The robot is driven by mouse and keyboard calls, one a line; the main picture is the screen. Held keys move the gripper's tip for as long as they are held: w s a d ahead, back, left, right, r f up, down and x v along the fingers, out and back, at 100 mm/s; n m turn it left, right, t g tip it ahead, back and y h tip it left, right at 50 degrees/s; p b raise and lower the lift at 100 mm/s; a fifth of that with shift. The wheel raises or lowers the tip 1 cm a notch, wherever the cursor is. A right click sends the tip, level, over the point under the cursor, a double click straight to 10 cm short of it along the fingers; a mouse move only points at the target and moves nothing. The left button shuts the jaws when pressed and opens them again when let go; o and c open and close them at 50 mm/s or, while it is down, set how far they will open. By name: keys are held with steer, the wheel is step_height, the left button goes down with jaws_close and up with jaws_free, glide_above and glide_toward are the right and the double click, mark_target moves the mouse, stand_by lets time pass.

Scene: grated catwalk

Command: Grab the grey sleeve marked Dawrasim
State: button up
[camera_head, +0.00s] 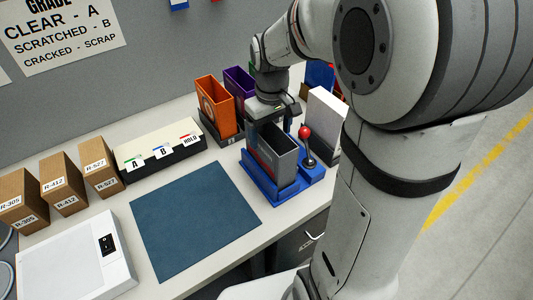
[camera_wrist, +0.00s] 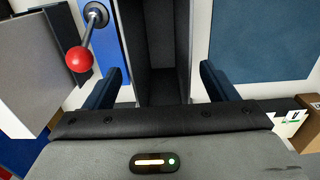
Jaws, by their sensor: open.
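A grey open-topped sleeve (camera_head: 279,153) stands upright in a blue holder (camera_head: 262,183) on the bench. Its side carries some print that is too small to read. In the wrist view I look down into the hollow sleeve (camera_wrist: 166,45). My gripper (camera_wrist: 163,85) is open, with one dark blue finger on each side of the sleeve's near end. A gap shows between the right finger and the sleeve; contact on the left is unclear. In the head view my gripper (camera_head: 268,115) is just above and behind the sleeve, partly hidden by it.
A red-knobbed lever (camera_head: 305,132) stands close right of the sleeve, with a white-faced box (camera_head: 325,118) beyond it. Orange (camera_head: 215,105) and purple (camera_head: 240,84) sleeves stand behind left. A blue mat (camera_head: 195,220) lies clear in front left. Cartons (camera_head: 100,172) stand farther left.

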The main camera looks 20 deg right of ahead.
mark_target(270, 144)
step_height(270, 144, down, 4)
steer(key=shift+s+f, duration=0.1)
steer(key=shift+f, duration=0.05)
steer(key=shift+c, duration=0.2)
steer(key=c, duration=1.3)
steer(key=shift+o, duration=0.2)
